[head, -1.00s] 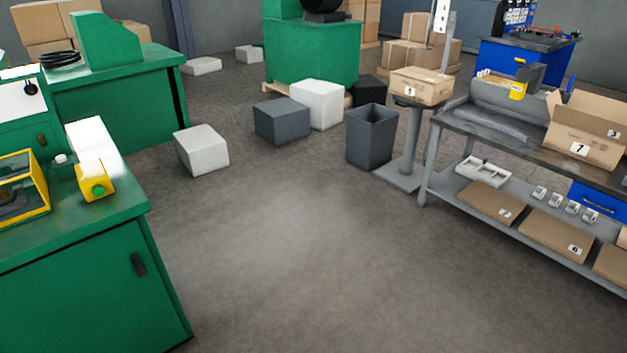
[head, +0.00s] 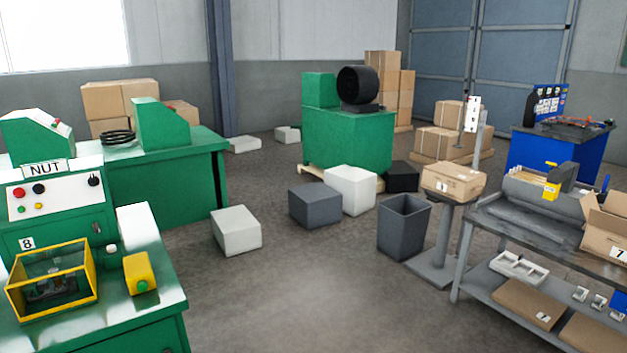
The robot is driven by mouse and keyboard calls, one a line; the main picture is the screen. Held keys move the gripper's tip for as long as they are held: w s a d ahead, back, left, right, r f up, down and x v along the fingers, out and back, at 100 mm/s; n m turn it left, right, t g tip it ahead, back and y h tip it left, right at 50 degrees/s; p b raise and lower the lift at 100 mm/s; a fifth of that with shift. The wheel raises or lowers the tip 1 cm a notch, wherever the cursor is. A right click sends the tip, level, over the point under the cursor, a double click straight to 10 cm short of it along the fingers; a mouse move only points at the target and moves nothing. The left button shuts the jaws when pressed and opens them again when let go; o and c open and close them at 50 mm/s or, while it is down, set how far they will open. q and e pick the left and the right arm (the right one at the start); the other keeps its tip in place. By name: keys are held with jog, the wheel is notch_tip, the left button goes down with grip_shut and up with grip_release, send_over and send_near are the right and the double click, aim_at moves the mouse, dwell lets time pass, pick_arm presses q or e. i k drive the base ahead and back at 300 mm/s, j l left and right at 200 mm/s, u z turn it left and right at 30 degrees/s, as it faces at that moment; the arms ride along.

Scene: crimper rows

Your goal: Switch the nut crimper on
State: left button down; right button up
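The nut crimper (head: 95,244) is a green machine at the left of the head view, with a "NUT" label (head: 46,169). Its white control panel (head: 62,198) carries a black knob (head: 94,180) at the right, a large red button (head: 38,188), a black button and small coloured buttons. Whether the machine is on, I cannot tell. Neither of my grippers shows.
A grey workbench (head: 497,222) with cartons stands at the right. A numbered box (head: 453,182) rests on a pedestal. A grey bin (head: 403,227) and a white block (head: 236,231) are on the floor.

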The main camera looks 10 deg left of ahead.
aim_at(93, 182)
jog(key=u, duration=1.55)
